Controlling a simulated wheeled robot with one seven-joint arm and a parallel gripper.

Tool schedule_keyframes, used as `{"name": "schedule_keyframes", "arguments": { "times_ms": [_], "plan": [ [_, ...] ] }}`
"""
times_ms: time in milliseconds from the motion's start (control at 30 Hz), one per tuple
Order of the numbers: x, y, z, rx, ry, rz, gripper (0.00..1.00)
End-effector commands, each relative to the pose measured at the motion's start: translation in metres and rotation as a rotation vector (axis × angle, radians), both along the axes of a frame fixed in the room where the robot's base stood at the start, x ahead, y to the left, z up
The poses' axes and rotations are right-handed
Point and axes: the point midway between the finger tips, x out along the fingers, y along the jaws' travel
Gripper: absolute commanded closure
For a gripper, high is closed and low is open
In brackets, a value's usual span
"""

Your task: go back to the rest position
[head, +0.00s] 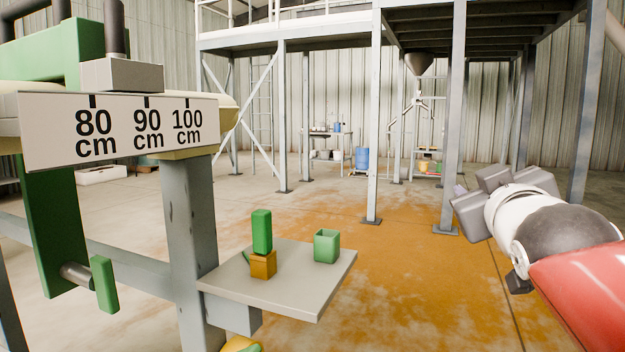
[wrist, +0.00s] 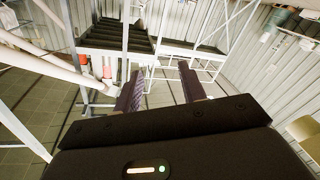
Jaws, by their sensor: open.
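My gripper (wrist: 160,92) shows in the wrist view with its two dark fingers apart and nothing between them. In the head view my arm reaches in from the right edge, and my gripper (head: 468,195) is at its far end, partly hidden by the wrist. It is in free air, well to the right of the small grey shelf (head: 300,290) and apart from everything on it.
On the shelf stand a green block (head: 262,230) on an orange block (head: 263,265), and an open green box (head: 326,246). A scale board (head: 120,128) marked 80 to 100 cm is at left. Steel posts (head: 373,130) stand behind. The stained floor between is clear.

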Motion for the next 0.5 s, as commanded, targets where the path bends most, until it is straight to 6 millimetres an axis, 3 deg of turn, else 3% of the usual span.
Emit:
{"name": "schedule_keyframes", "arguments": {
  "times_ms": [33,100,300,400,500],
  "plan": [
    [-0.007,0.008,-0.035,0.063,0.1,0.004,0.59],
    [-0.02,0.019,-0.087,0.152,0.247,0.002,0.59],
    [-0.082,0.055,-0.219,0.355,0.649,-0.019,0.59],
    [-0.117,0.069,-0.267,0.425,0.815,-0.037,0.59],
    [-0.145,0.08,-0.299,0.47,0.936,-0.054,0.59]
  ]
}}
